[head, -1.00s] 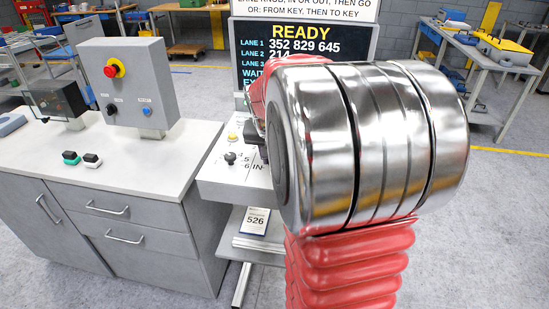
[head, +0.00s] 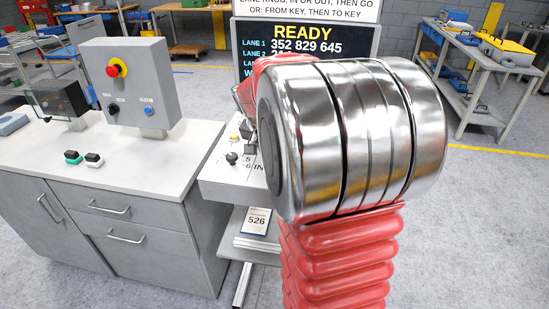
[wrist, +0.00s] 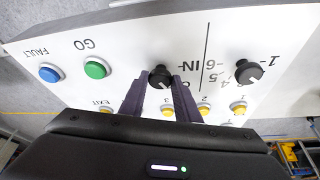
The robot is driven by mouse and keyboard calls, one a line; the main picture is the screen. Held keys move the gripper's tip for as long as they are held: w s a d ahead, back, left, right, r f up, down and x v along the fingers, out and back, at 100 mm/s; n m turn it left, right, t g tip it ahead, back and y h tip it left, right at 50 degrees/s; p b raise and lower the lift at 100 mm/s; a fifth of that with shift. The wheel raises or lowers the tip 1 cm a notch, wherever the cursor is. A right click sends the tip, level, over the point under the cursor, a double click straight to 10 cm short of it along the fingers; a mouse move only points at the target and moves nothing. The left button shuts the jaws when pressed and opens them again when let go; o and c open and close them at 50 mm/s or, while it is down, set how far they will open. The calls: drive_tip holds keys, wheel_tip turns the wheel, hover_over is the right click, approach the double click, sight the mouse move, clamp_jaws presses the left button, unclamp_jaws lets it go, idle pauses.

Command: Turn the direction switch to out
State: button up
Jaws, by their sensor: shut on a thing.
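The direction switch (wrist: 159,75) is a black round knob on the white control panel (wrist: 125,40), next to a label reading IN. In the wrist view the panel's lettering is upside down. The purple fingers of my gripper (wrist: 162,84) are shut on the knob, one on each side. The knob's pointer is partly hidden between them, so I cannot tell which way it points. The numbered lane knob (wrist: 247,72) sits to its right, free of the fingers. In the head view my silver and red arm hides much of the panel (head: 222,172).
Green GO (wrist: 95,68) and blue FAULT (wrist: 50,72) buttons are left of the fingers. Several yellow buttons (wrist: 238,107) line the panel near my gripper. A screen (head: 305,40) behind reads READY. A grey cabinet (head: 150,185) stands left of the panel.

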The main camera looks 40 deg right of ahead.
drive_tip(key=o, duration=1)
drive_tip(key=shift+r, duration=0.1)
drive_tip(key=v, duration=1.3)
drive_tip(key=shift+a+r, duration=0.2)
drive_tip(key=shift+r, duration=0.05)
